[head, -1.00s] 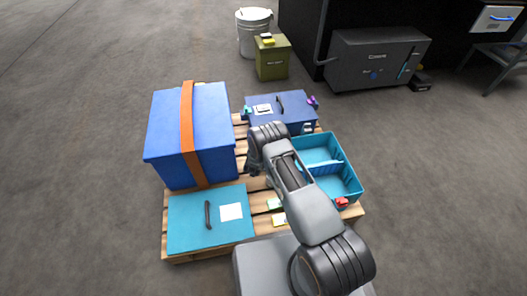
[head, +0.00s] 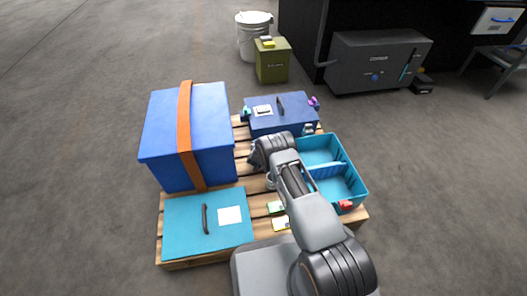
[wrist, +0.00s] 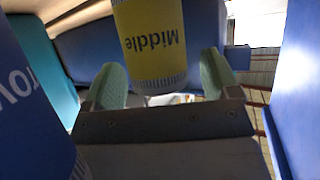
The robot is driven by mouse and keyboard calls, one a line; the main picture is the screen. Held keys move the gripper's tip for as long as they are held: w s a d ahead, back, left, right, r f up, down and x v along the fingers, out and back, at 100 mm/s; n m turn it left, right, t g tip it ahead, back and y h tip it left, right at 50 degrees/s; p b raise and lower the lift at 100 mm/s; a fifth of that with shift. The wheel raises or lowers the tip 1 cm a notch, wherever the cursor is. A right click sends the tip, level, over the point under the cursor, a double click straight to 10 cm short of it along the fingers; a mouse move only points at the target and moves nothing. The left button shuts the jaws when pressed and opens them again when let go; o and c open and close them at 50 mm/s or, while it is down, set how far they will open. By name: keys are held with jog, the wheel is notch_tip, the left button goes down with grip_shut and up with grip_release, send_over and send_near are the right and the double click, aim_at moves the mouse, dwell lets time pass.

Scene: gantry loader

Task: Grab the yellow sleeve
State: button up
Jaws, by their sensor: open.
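The yellow sleeve (wrist: 155,42) is at the top middle of the wrist view, with the dark word "Middle" upside down on it and a pale ribbed band at its lower end. My gripper (wrist: 162,78) is open, with one green fingertip on each side of the sleeve. The sleeve reaches into the space between the fingers; I cannot tell whether either finger touches it. In the head view my arm hides the sleeve and most of the gripper, which is low over the pallet.
A blue surface with white letters (wrist: 30,95) stands close on the left in the wrist view. The pallet (head: 247,158) holds a big blue box with an orange strap (head: 215,130), a teal case (head: 180,230), a dark blue case (head: 290,122) and an open teal bin (head: 362,190).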

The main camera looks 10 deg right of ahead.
jog(key=shift+r, duration=0.1)
jog(key=c, duration=1.2)
jog(key=shift+c, duration=0.2)
